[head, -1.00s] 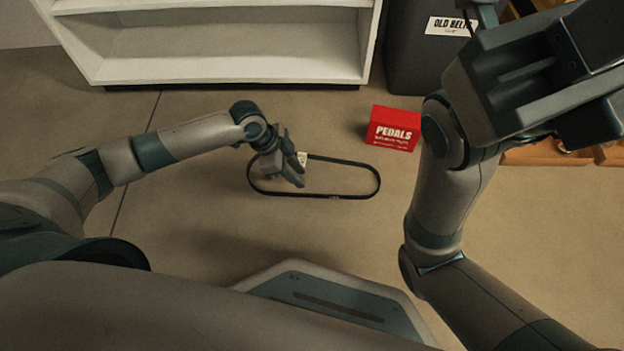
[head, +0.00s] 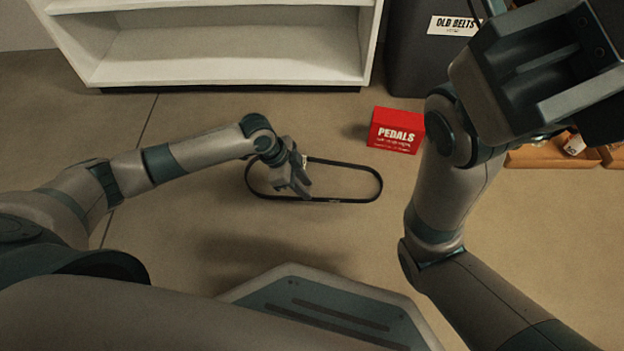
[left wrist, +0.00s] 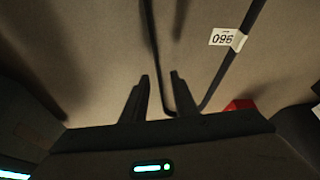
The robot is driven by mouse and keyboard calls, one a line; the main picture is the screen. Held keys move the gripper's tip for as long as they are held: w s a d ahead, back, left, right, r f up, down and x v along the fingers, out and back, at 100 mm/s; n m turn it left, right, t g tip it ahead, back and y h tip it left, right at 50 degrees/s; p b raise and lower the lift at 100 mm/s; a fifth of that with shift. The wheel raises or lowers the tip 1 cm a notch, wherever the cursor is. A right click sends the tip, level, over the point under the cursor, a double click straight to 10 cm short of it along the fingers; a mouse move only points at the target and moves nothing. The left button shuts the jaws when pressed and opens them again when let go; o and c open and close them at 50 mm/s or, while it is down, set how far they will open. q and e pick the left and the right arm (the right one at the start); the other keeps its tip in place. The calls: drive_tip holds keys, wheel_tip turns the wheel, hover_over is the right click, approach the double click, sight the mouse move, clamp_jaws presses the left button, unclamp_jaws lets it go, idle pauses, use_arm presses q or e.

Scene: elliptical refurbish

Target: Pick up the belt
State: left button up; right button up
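The belt (head: 345,201) is a thin black oval loop lying on the floor. My left gripper (head: 298,187) is over the left part of the loop, pointing down. In the left wrist view its two fingers (left wrist: 158,97) stand apart, with nothing visibly clamped between them. I cannot tell its exact height above the belt. My right arm's end (head: 540,75) is raised at the upper right; its fingers cannot be made out.
A red PEDALS box (head: 396,131) stands on the floor right of the belt. A white shelf (head: 225,72) and a dark bin labelled OLD BELTS (head: 415,60) are behind. Wooden trays (head: 545,155) lie at the right.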

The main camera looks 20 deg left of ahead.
use_arm(q)
drive_tip(key=b+x, duration=0.2)
drive_tip(key=x, duration=0.1)
drive_tip(key=shift+s+a+f, duration=0.1)
drive_tip(key=shift+s+a, duration=0.05)
drive_tip(key=shift+s, duration=0.2)
drive_tip(key=shift+w+d+f+b, duration=0.1)
drive_tip(key=shift+d+f+b, duration=0.25)
drive_tip(key=shift+f+b, duration=0.3)
drive_tip(key=shift+r, duration=0.1)
